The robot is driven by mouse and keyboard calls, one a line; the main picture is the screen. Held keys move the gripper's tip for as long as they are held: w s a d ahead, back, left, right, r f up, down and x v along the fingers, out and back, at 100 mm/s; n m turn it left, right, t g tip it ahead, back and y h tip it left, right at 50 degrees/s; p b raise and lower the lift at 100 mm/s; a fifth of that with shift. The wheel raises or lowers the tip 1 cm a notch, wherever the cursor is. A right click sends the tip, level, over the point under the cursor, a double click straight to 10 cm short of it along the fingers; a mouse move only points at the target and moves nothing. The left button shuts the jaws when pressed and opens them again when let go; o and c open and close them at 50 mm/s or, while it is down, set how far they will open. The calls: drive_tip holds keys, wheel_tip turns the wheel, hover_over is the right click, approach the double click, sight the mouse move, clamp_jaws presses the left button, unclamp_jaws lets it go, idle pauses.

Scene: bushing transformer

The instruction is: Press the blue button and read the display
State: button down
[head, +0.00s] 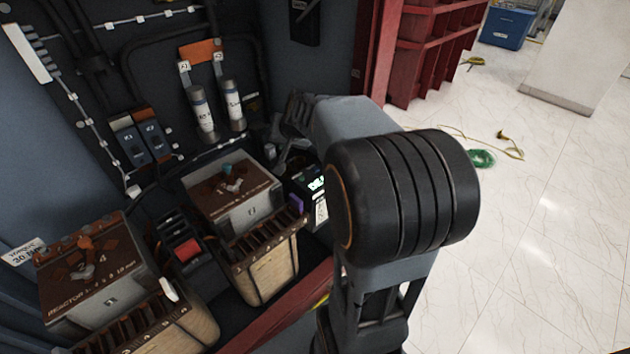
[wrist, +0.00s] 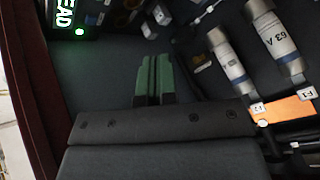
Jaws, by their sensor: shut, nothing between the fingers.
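I cannot make out a blue button for certain; a small purple-blue piece (head: 297,203) sits beside the device. My gripper (wrist: 153,78), with green finger pads, is shut and empty. It is apart from the display, to its right in the wrist view.
Two brown-topped transformers (head: 248,215) (head: 75,310) stand in the cabinet, with a red switch (head: 187,249) between them. Labelled fuse cylinders (head: 201,112) and cables line the back wall. A red cabinet edge (head: 285,312) runs in front. Open tiled floor (head: 550,240) lies right.

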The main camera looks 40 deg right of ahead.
sight(317, 169)
drive_tip(key=w+d+f+m+h+b, duration=0.1)
drive_tip(key=w+d+f+m+b, duration=0.1)
drive_tip(key=d, duration=0.5)
drive_tip(key=w+d+f+m+t+h+b, duration=0.1)
drive_tip(key=w+d+f+m+b, duration=0.1)
drive_tip(key=d+f, duration=0.4)
drive_tip(key=shift+w+d+f+m, duration=0.4)
drive_tip(key=shift+w+d+m, duration=0.2)
drive_tip(key=shift+w+d, duration=0.45)
drive_tip(key=shift+a+f, duration=0.1)
wheel_tip(317, 169, down, 9)
drive_tip(key=b, duration=0.7)
drive_tip(key=shift+r+b, duration=0.2)
drive_tip(key=shift+b, duration=0.15)
drive_tip(key=shift+f, duration=0.1)
drive_tip(key=shift+f+b, duration=0.35)
drive_tip(key=shift+b, duration=0.2)
drive_tip(key=shift+f+b, duration=0.45)
drive_tip(key=shift+b, duration=0.05)
idle(0.7)
drive_tip(key=shift+r, duration=0.15)
drive_tip(key=shift+r+p, duration=0.7)
drive_tip(key=shift+r, duration=0.05)
